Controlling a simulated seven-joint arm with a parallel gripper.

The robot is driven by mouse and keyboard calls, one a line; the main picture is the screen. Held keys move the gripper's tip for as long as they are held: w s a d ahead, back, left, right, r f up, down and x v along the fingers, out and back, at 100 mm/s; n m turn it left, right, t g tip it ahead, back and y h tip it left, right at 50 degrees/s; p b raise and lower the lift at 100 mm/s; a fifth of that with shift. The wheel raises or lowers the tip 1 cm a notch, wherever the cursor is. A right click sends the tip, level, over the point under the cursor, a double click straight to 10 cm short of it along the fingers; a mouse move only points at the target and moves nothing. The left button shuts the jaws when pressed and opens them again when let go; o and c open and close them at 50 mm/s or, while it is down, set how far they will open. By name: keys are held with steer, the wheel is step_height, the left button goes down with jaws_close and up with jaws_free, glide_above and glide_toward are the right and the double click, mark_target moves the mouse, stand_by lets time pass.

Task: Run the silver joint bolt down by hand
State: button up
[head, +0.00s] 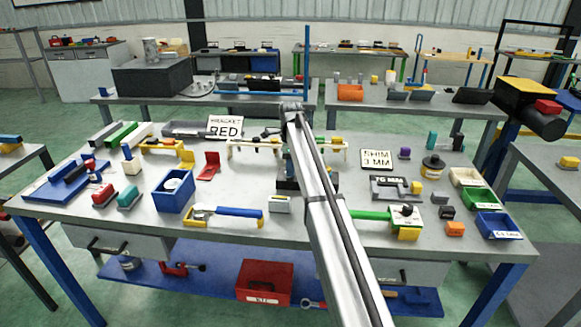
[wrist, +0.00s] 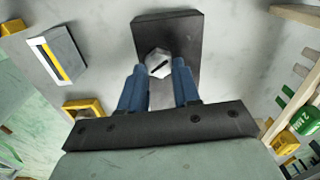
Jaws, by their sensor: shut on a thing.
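In the head view my arm covers the bolt and fingers; a dark block (head: 288,186) shows beside the arm near the table's middle.
The grey table (head: 240,238) is crowded. A blue bin (head: 174,196), a yellow-and-blue tool (head: 226,211) and a small grey box (head: 280,205) lie left of my arm.

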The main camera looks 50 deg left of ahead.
steer(key=shift+a+r+m, duration=0.15)
steer(key=shift+m, duration=0.25)
steer(key=o, duration=0.7)
steer(key=shift+c, duration=0.2)
steer(key=o, duration=0.4)
step_height(320, 180, up, 14)
steer(key=shift+f, duration=0.2)
stand_by(0.4)
